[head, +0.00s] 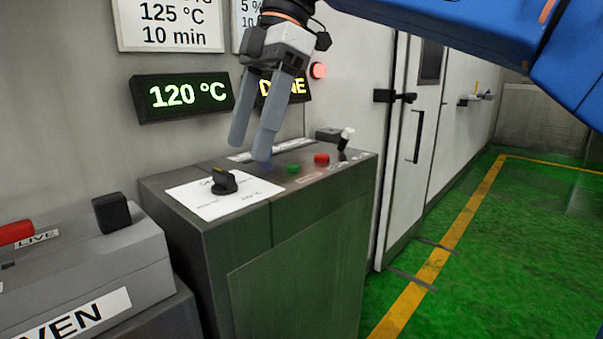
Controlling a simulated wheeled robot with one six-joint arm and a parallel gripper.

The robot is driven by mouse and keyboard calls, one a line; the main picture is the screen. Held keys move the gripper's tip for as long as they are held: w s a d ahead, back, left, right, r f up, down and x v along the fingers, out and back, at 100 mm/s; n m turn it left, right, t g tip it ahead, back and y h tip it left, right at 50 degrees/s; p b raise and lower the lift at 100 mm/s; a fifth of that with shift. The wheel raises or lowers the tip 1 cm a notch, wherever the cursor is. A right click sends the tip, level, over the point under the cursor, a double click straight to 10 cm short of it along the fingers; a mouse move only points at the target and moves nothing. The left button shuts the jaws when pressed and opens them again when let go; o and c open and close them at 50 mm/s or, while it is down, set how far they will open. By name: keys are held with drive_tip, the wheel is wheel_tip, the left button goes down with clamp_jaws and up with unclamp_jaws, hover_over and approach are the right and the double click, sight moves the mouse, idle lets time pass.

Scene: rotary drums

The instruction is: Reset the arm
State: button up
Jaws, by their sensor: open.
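My gripper (251,145) hangs at the upper middle of the head view, its two grey fingers pointing down and apart. It is open and holds nothing. It is above a dark console (300,245), and its fingertips seem to be over the back part of the console's top. Whether they touch anything there cannot be told. The console top carries a black rotary knob (223,181) on a white label plate, a green button (293,169), a red button (321,158) and a lever with a white tip (346,137).
A display (180,96) on the wall reads "120 °C". Another display (297,88), partly hidden by my gripper, seems to read "DONE". A red lamp (318,70) glows above it. A grey box (80,265) stands front left. A white door (408,150) and open green floor (520,240) lie right.

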drive_tip(key=s+d+f+m+t+h, duration=0.2)
drive_tip(key=d+f+m+t, duration=0.3)
drive_tip(key=d+f+m, duration=1.7)
drive_tip(key=s+d+f+m+t+h, duration=0.1)
drive_tip(key=s+d+f, duration=0.5)
drive_tip(key=d+f, duration=0.8)
drive_tip(key=shift+d+f+m+t, duration=0.2)
drive_tip(key=shift+f+m+t, duration=0.4)
drive_tip(key=shift+f+m, duration=0.2)
